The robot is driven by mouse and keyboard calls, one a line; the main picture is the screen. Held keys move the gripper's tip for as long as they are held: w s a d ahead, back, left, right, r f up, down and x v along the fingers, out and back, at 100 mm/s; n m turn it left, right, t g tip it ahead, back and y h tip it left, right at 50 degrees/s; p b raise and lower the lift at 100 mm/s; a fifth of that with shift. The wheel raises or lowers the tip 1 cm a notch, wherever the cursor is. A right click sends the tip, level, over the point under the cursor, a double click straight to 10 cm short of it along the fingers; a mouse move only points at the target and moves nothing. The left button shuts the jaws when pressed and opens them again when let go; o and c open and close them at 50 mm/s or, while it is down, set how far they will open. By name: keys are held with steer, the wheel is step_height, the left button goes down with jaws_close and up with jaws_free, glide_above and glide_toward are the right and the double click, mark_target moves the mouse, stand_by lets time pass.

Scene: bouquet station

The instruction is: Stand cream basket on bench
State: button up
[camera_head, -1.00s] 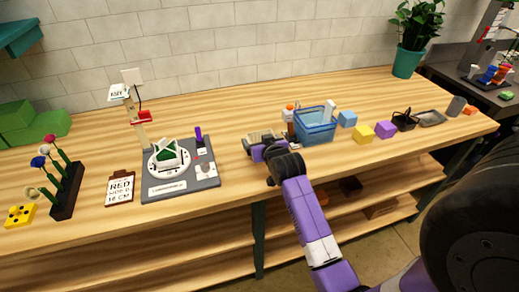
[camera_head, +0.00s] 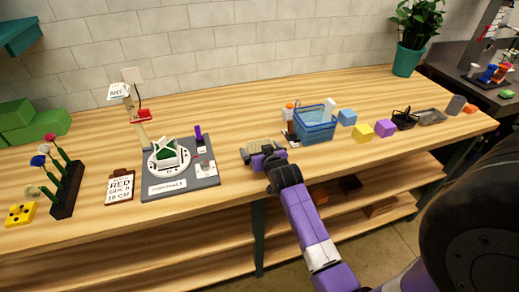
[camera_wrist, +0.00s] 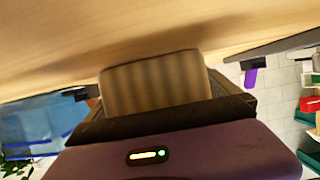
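The cream basket (camera_head: 264,144) is a small ribbed beige piece at the front middle of the bench (camera_head: 232,120), left of the blue basket. My gripper (camera_head: 262,153) is at its near side. In the wrist view, the cream basket (camera_wrist: 155,84) fills the middle, with dark gripper parts (camera_wrist: 165,120) along its lower edge and both sides. My gripper looks shut on it. The basket is very near the bench top, but I cannot tell whether its base touches. Its lower near side is partly hidden by my gripper.
The blue basket (camera_head: 318,127) stands close on the right, with a small orange-topped bottle (camera_head: 290,112) beside it. A grey turntable board (camera_head: 205,181) is on the left. Bare bench lies behind my gripper.

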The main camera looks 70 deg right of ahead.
steer(key=shift+r, duration=0.1)
steer(key=shift+s+a+r, duration=0.1)
steer(key=shift+a, duration=0.05)
steer(key=b+v, duration=0.1)
steer(key=v, duration=1)
steer(key=shift+s+a+r, duration=0.15)
steer(key=shift+a+r, duration=0.05)
steer(key=shift+a, duration=0.05)
steer(key=s+a+f+n+t+y, duration=0.1)
steer(key=s+a+n+t+y, duration=0.15)
steer(key=a, duration=0.85)
steer(key=s+a+f+n+t+y, duration=0.1)
steer(key=s+a+n+y, duration=0.15)
steer(key=a, duration=0.85)
steer(key=s+a+r+n+t+y, duration=0.2)
steer(key=s+a+r+n+y, duration=0.2)
steer(key=s+a+r, duration=0.3)
steer(key=s+a+y, duration=0.1)
steer(key=s+a, duration=0.2)
steer(key=a, duration=0.3)
steer(key=shift+a+n, duration=0.25)
steer(key=shift+n, duration=0.15)
steer(key=shift+s, duration=0.15)
